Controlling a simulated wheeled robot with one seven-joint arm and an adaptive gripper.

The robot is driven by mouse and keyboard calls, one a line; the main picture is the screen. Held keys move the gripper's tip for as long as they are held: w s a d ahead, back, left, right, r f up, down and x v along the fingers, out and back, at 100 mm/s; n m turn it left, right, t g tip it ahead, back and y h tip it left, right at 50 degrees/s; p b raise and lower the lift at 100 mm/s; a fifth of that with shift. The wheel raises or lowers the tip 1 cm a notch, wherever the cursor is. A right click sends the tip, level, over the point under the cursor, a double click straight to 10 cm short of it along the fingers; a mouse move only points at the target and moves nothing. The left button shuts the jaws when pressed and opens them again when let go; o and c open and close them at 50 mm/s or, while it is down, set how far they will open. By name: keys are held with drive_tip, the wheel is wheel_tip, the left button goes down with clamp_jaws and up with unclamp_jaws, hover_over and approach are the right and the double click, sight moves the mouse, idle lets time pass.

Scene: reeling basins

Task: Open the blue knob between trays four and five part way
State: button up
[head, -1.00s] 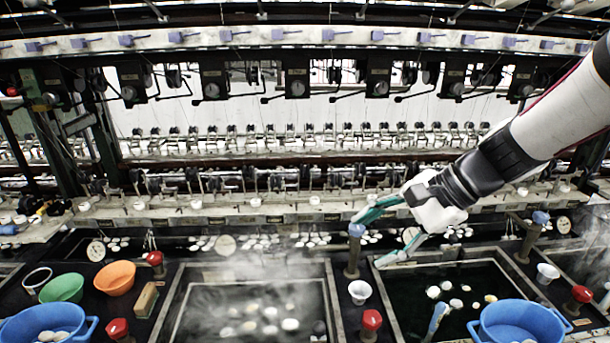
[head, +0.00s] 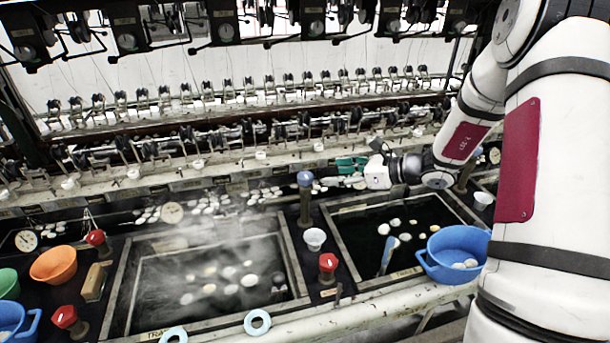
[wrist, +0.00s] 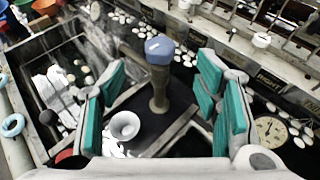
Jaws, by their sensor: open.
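The blue knob (head: 305,179) tops a dark post standing between the steaming left basin tray and the darker right one. In the wrist view the blue knob (wrist: 159,48) is straight ahead, upright, between the lines of my fingers but beyond their tips. My gripper (head: 345,170) is open and empty, to the right of the knob and level with it or slightly higher. In the wrist view the teal pads of my gripper (wrist: 161,88) are wide apart, with the post showing in the gap. The tray numbers are not readable.
A red knob (head: 328,263) and a small white cup (head: 315,238) stand in front of the post. A blue basin (head: 455,252) sits at the right tray's front. A dial gauge (wrist: 270,131) is near my right finger. Reeling machinery runs behind.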

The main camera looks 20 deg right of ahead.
sight(305, 175)
drive_tip(key=x, duration=1.1)
drive_tip(key=shift+p, duration=0.3)
drive_tip(key=c, duration=1.2)
